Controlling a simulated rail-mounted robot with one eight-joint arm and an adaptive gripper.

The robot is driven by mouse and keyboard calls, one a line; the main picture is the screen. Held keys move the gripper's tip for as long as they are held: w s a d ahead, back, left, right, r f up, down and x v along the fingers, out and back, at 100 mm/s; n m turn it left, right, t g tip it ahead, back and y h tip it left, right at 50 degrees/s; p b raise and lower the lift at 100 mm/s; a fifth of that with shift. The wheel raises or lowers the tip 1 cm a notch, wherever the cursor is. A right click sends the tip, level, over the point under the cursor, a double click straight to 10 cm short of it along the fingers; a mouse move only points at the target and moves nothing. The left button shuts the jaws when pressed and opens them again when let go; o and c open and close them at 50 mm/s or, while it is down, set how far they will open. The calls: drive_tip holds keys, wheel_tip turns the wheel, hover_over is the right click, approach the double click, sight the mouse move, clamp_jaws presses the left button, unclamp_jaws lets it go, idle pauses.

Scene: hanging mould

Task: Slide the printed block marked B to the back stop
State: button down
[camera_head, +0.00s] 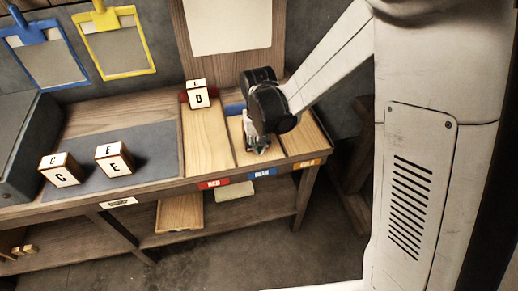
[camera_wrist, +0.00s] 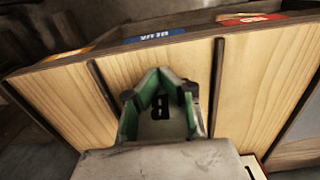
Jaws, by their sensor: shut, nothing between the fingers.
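The blue back stop (camera_head: 235,108) shows at the far end of the lane, partly behind my gripper.
Blocks C (camera_head: 60,170) and E (camera_head: 114,158) stand on the grey mat (camera_head: 150,146) at left. Dark dividers flank the middle lane. The GOLD lane looks empty where visible.

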drive_tip(key=shift+w, duration=0.1)
drive_tip(key=w+b, duration=0.1)
drive_tip(key=w, duration=0.3)
drive_tip(key=w+a+b, duration=0.1)
drive_tip(key=w, duration=0.3)
drive_tip(key=w+a+b, duration=0.1)
drive_tip(key=w, duration=0.4)
drive_tip(key=shift+w+a, duration=0.1)
